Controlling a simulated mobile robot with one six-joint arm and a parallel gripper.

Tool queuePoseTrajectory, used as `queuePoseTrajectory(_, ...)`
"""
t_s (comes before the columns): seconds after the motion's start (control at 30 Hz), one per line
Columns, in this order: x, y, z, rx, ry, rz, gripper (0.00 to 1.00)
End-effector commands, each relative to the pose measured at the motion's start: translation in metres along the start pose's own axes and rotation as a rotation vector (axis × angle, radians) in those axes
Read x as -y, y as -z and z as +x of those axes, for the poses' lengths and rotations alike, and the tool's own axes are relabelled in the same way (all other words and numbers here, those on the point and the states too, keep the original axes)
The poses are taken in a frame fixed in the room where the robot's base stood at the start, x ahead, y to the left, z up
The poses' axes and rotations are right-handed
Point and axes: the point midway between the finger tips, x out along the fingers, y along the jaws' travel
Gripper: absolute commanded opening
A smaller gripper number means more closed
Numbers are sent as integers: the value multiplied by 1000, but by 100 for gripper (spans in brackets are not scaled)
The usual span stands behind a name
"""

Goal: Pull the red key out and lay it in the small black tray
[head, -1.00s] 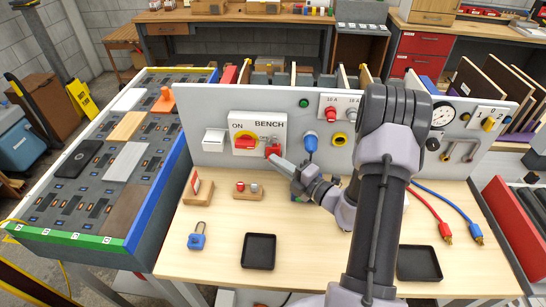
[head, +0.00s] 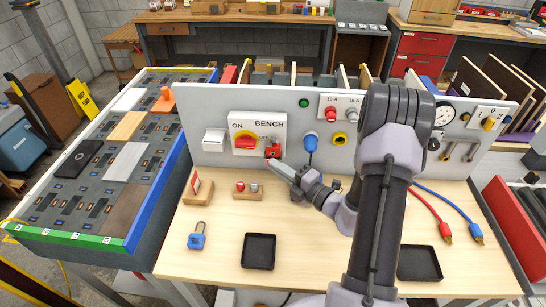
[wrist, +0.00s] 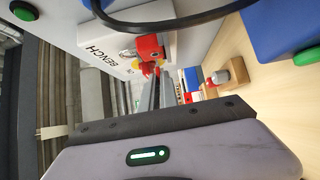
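The red key (head: 272,151) sits at the lock on the white BENCH plate (head: 244,128), right of the red switch handle. In the wrist view the red key (wrist: 150,46) is beside a silver cylinder, apart from my fingers. My gripper (head: 272,165) is just below and right of the key, its narrow fingers pointing at the panel. In the wrist view the fingers (wrist: 160,92) look close together, with nothing clearly held between them. A small black tray (head: 258,251) lies empty at the front middle of the bench; another black tray (head: 419,263) is at the front right.
A blue padlock (head: 197,237) lies left of the middle tray. A wooden block with red and silver pegs (head: 247,191) and a small stand (head: 198,187) are behind it. A blue plug (head: 311,142) hangs on the panel. Red and blue cables (head: 440,215) lie at right.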

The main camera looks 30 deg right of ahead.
Motion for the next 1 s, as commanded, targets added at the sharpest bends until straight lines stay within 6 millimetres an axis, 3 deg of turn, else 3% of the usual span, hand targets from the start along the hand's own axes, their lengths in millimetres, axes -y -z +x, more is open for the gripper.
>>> queuePoseTrajectory(0.43,0,6,-5,2,0,1,0)
queuePoseTrajectory(0.8,0,36,-29,2,0,1,0)
queuePoseTrajectory(1.0,0,40,-32,1,0,0,0)
